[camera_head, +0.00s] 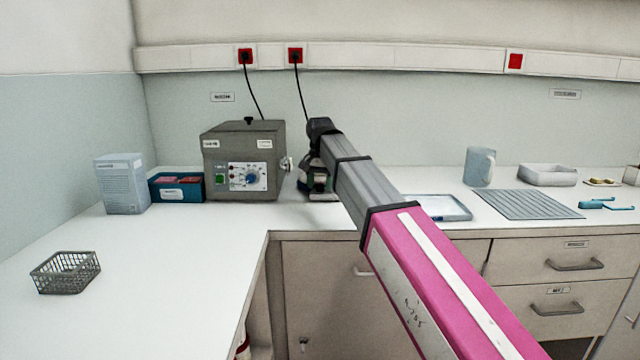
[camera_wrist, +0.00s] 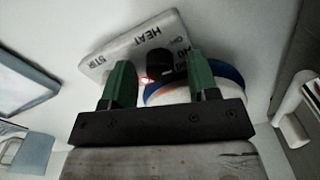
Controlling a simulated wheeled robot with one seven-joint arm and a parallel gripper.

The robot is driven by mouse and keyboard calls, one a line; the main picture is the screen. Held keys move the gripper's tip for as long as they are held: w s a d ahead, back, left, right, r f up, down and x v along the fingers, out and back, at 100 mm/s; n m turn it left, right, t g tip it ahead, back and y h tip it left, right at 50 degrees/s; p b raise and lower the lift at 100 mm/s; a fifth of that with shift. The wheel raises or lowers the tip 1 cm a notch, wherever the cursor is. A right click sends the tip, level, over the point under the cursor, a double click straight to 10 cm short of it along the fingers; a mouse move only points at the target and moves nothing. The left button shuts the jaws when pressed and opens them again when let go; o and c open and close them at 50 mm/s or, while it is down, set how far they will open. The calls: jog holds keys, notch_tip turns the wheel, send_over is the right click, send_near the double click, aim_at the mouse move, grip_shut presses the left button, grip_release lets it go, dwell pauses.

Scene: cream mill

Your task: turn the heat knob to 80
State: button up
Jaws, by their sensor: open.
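The stirring hotplate (camera_head: 320,195) stands on the counter at the back, partly hidden by my arm. In the wrist view its pale front panel (camera_wrist: 112,52) shows the words HEAT and STIR, tilted in the picture. The dark heat knob (camera_wrist: 168,64) is on this panel, with a small red light beside it. I cannot read its setting. My gripper (camera_wrist: 160,70) is open, with one green finger on each side of the knob in the picture. I cannot tell whether the fingers touch it. A round white and blue part (camera_wrist: 228,77) shows behind the right finger.
A grey oven-like box (camera_head: 243,160) with a blue dial stands just left of the hotplate. A blue box (camera_head: 175,195), a pale carton (camera_head: 122,185) and a wire basket (camera_head: 65,273) are further left. A framed tray (camera_head: 445,207) and mug (camera_head: 480,167) are to the right.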

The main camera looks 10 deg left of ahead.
aim_at(320, 184)
jog(key=c, duration=0.9)
jog(key=shift+m, duration=1.6)
jog(key=o, duration=0.9)
notch_tip(320, 184, up, 11)
jog(key=shift+f, duration=0.1)
jog(key=shift+c, duration=0.3)
